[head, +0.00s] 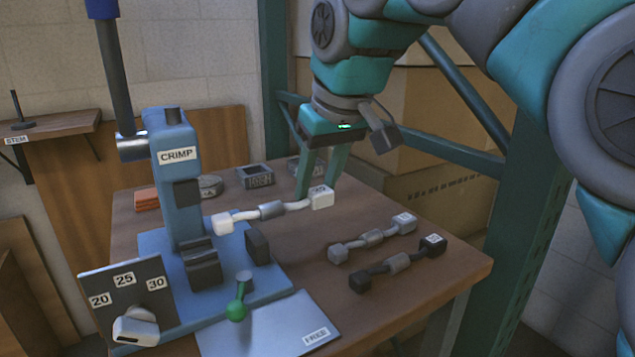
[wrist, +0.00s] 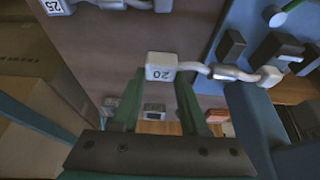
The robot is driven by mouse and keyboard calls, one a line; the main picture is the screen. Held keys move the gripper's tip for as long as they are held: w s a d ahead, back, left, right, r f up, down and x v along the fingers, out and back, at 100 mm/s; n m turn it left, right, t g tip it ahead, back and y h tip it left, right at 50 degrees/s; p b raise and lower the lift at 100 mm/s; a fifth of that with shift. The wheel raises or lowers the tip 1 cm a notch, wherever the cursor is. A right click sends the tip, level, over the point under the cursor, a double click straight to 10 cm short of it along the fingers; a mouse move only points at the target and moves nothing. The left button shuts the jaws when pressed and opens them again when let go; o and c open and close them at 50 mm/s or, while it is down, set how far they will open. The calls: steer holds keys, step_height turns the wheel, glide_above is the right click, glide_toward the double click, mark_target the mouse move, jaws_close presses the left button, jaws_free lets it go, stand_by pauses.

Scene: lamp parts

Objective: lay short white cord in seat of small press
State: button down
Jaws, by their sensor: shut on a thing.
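The short white cord (head: 245,215) has a white block at each end and a grey sleeve at its middle. My gripper (head: 318,190) is shut on its right end block, and the cord hangs level above the table, its left end near the press. The small blue press (head: 178,215), marked CRIMP, stands at left. Dark blocks (head: 201,265) and (head: 258,246) stand on its base; the seat between them looks empty.
A grey cord (head: 371,238) and a black cord (head: 399,263) lie on the table at right. Small boxes (head: 255,177) stand behind.

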steer(key=b, duration=0.2)
glide_above(251, 229)
steer(key=s, duration=0.1)
steer(key=shift+s+d+f, duration=0.1)
steer(key=shift+d+f, duration=0.05)
steer(key=shift+d, duration=0.15)
steer(key=shift+f, duration=0.8)
stand_by(1.4)
steer(key=shift+c, duration=1.7)
jaws_free()
steer(key=shift+r, duration=0.1)
steer(key=p+v, duration=0.1)
steer(key=v, duration=0.6)
steer(key=shift+r, duration=0.25)
